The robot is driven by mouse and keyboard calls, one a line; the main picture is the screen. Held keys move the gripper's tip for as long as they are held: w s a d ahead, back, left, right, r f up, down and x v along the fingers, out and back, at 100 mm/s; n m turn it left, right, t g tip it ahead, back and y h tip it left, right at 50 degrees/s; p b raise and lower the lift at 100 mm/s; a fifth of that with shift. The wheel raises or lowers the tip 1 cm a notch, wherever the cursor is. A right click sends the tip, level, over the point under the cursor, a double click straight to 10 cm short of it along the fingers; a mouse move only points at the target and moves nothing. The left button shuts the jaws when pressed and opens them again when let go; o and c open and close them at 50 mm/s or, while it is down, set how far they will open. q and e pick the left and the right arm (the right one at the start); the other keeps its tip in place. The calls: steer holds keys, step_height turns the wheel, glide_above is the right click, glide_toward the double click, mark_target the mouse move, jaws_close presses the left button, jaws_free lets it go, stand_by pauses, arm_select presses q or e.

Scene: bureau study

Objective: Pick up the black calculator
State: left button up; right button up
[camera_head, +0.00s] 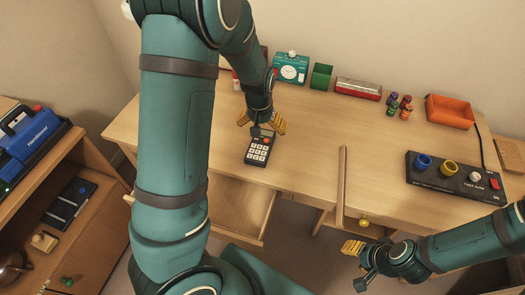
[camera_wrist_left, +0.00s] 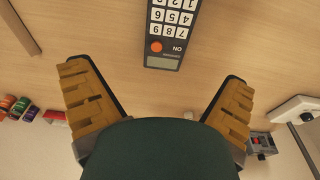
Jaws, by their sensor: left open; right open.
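The black calculator (camera_head: 259,148) lies flat on the wooden desk near its front edge, with white keys and an orange button. My left gripper (camera_head: 262,126) is open just above and behind the calculator's far end. In the left wrist view the calculator (camera_wrist_left: 170,30) lies ahead of and between the two open yellow fingers of the left gripper (camera_wrist_left: 157,95), apart from both. The calculator's other end is cut off by the top of that view. My right gripper (camera_head: 356,264) is open and empty, off the desk's front edge at the lower right.
An open drawer (camera_head: 236,207) juts out below the calculator. A teal timer (camera_head: 290,70), green box (camera_head: 320,77), red case (camera_head: 358,88), small bottles (camera_head: 399,104) and orange tray (camera_head: 450,111) line the desk's back. A black test panel (camera_head: 456,179) stands at right. The desk's middle is clear.

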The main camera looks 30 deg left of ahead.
mark_target(261, 144)
arm_select(q)
steer(key=f+b, duration=0.1)
steer(key=f, duration=0.1)
steer(key=w+a+f, duration=0.1)
steer(key=f, duration=0.2)
steer(key=f+b, duration=0.1)
steer(key=f, duration=0.1)
steer(key=shift+w+a+f+b, duration=0.25)
steer(key=shift+w+b, duration=0.05)
steer(key=f, duration=0.1)
steer(key=f+b, duration=0.1)
steer(key=f, duration=0.1)
steer(key=f+b, duration=0.1)
steer(key=f, duration=0.1)
steer(key=shift+w+a+f, duration=0.1)
steer(key=shift+w+a, duration=0.15)
steer(key=shift+w, duration=0.05)
steer(key=c, duration=1.1)
